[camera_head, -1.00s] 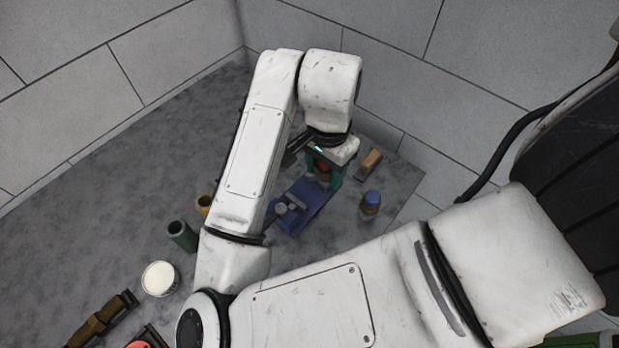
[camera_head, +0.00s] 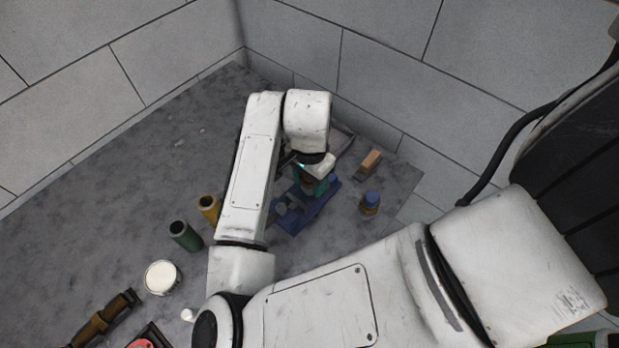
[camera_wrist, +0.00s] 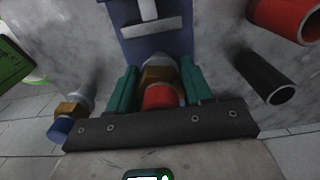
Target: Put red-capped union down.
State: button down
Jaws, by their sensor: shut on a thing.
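My gripper (camera_head: 308,182) is over the blue tray-like fixture (camera_head: 318,216) in the head view. In the wrist view its green fingers (camera_wrist: 158,82) are shut on the red-capped union (camera_wrist: 160,97), which has a brass-coloured body. The red cap faces the wrist camera. The blue fixture also shows in the wrist view (camera_wrist: 135,48), beyond the union. Whether the union touches the fixture is hidden. A blue-capped union (camera_head: 370,204) stands to the right of the fixture; it also shows at the left of the wrist view (camera_wrist: 70,115).
A wood-coloured block (camera_head: 371,161) lies behind the blue-capped union. A yellow tube (camera_head: 208,207), a green tube (camera_head: 184,236) and a white-topped tin (camera_head: 162,277) stand to the left. Walls close off the back. The grey surface at far left is clear.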

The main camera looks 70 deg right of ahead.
jog(key=shift+f, duration=0.2)
jog(key=shift+c, duration=2.3)
grip_release()
notch_tip(320, 180, up, 12)
jog(key=shift+r, duration=0.25)
